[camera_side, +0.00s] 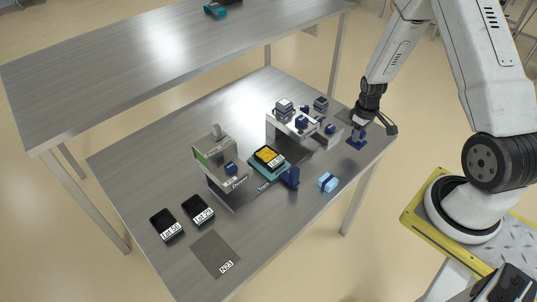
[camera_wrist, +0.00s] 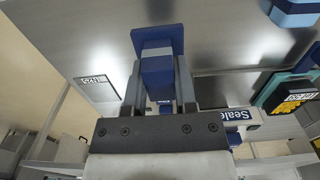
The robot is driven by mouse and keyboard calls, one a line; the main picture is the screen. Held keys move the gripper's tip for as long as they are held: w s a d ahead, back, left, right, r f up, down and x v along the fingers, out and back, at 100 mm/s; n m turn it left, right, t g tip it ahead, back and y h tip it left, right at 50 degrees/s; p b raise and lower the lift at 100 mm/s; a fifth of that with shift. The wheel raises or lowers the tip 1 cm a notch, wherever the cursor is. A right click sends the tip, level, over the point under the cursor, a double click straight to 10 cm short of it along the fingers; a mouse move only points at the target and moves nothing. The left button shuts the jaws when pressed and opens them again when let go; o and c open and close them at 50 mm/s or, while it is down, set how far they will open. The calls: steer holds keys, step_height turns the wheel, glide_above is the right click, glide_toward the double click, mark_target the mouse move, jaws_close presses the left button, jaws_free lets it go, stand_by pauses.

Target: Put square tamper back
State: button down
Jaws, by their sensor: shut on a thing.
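The square tamper (camera_side: 356,143) is dark blue, with a flat square plate and a block handle. My gripper (camera_side: 361,127) is at the right end of the front table in the side view and is shut on the tamper's handle, with the plate pointing down. In the wrist view the tamper (camera_wrist: 158,65) sits between the two fingers of my gripper (camera_wrist: 160,88). I cannot tell whether its plate touches the table. A grey marked patch labelled N25 (camera_wrist: 97,88) lies left of the tamper in the wrist view.
A sealer station (camera_side: 300,125) and a teal tray holder with yellow contents (camera_side: 268,158) stand left of my gripper. A light blue block (camera_side: 327,182) lies in front. Two black trays (camera_side: 197,209) and a grey patch labelled N23 (camera_side: 214,252) are at lower left.

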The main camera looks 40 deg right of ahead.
steer(key=shift+w+d+f, duration=0.3)
steer(key=shift+w+f, duration=0.3)
steer(key=shift+f, duration=0.15)
steer(key=shift+w+f, duration=0.15)
steer(key=shift+f, duration=0.05)
steer(key=shift+d+f, duration=0.1)
steer(key=shift+f, duration=1.5)
steer(key=shift+f, duration=0.15)
steer(key=shift+c, duration=2)
jaws_free()
steer(key=shift+r, duration=6.15)
